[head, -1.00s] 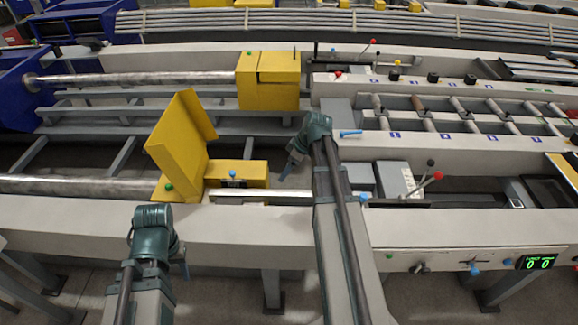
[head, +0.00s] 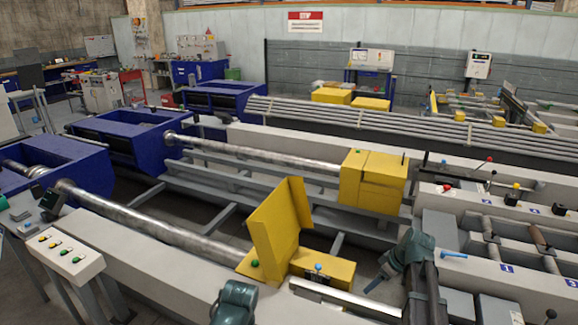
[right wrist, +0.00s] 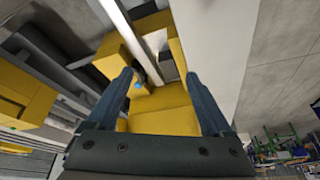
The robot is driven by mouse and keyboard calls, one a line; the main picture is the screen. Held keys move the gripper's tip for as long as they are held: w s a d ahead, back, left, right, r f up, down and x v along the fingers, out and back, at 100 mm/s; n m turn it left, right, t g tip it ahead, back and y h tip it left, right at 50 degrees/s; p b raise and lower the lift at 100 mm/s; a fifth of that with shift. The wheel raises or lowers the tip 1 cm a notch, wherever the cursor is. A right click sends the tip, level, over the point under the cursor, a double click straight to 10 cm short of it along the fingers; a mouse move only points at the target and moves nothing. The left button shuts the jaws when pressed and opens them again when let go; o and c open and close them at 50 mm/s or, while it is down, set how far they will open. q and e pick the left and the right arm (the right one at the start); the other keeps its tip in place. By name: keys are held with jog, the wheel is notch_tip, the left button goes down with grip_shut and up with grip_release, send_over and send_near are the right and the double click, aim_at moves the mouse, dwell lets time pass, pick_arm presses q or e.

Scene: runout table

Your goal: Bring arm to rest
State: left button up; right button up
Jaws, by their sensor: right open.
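My right gripper (right wrist: 159,75) is open in the right wrist view, its two dark fingers apart with nothing held. Behind the fingers are a yellow block (right wrist: 160,110) and a blue knob (right wrist: 137,85), with no clear contact. In the head view my right arm's teal wrist is at the lower right, and its gripper (head: 375,283) hangs beside the small yellow block (head: 322,265). My left arm shows only as a teal joint at the bottom edge; its jaws are out of frame.
A tilted yellow plate (head: 280,225) stands near my arms. A long steel bar (head: 150,225) runs left to a blue machine (head: 45,160). A second yellow block (head: 372,180) holds the far bar's end. A button panel (head: 65,255) stands lower left.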

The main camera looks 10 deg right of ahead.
jog(key=s+a+m+g+h, duration=0.1)
jog(key=s+a, duration=0.4)
jog(key=a, duration=0.5)
jog(key=s+a+f+m+g+h, duration=0.1)
jog(key=s+a, duration=0.5)
jog(key=a, duration=0.3)
jog(key=s+a+g+h, duration=0.1)
jog(key=s+a, duration=0.4)
jog(key=a, duration=0.5)
jog(key=shift+s+a+f+m+g+h, duration=0.2)
jog(key=shift+s+a+m+g+h, duration=0.1)
jog(key=shift+s+m+g+h, duration=0.15)
jog(key=shift+c, duration=0.3)
